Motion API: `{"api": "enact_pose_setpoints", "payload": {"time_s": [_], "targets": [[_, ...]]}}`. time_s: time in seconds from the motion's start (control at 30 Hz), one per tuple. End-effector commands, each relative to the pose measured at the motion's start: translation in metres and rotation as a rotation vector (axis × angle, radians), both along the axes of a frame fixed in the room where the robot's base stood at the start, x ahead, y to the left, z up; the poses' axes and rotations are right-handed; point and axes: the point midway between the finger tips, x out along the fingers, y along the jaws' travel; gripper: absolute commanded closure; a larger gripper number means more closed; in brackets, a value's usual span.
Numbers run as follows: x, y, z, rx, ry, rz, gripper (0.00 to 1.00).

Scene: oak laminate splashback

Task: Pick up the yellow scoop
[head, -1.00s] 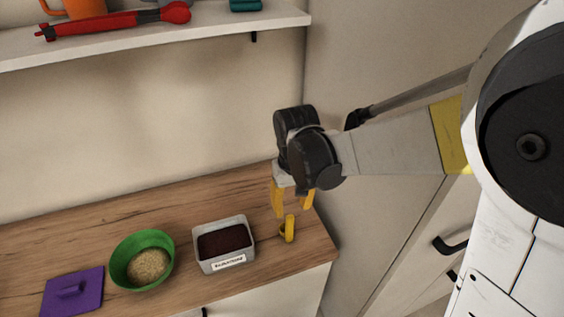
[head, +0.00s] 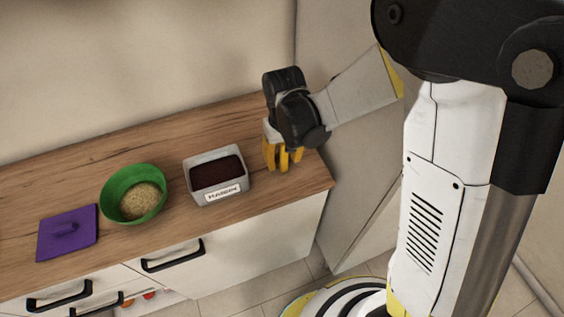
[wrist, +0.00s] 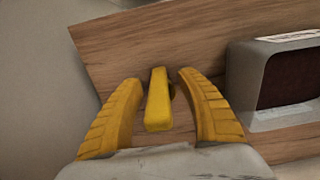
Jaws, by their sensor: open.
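The yellow scoop (wrist: 158,102) lies on the wooden counter near its right end. In the wrist view its yellow handle sits between the two yellow fingers of my gripper (wrist: 160,85), with a gap on each side. In the head view my gripper (head: 284,165) is low at the counter, right of the grey bin, and points down. The fingers are open and hold nothing. In the head view the scoop is mostly hidden among the fingers, which are the same colour.
A grey bin (head: 217,195) of dark contents with a label stands just left of my gripper; it also shows in the wrist view (wrist: 250,85). A green bowl (head: 112,195) of grain and a purple lid (head: 80,243) lie further left. The wooden counter (head: 150,140) is clear behind them.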

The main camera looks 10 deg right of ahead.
Motion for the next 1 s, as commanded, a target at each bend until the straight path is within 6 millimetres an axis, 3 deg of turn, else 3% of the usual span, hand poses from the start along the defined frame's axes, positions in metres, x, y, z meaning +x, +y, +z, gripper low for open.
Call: {"api": "enact_pose_setpoints", "payload": {"time_s": [0.17, 0.3, 0.77, 1.0], "targets": [[0.000, 0.000, 0.001, 0.000, 0.000, 0.000, 0.56], [0.000, 0.000, 0.001, 0.000, 0.000, 0.000, 0.99], [0.000, 0.000, 0.003, 0.000, 0.000, 0.000, 1.00], [-0.001, 0.000, 0.026, 0.000, 0.000, 0.000, 1.00]]}}
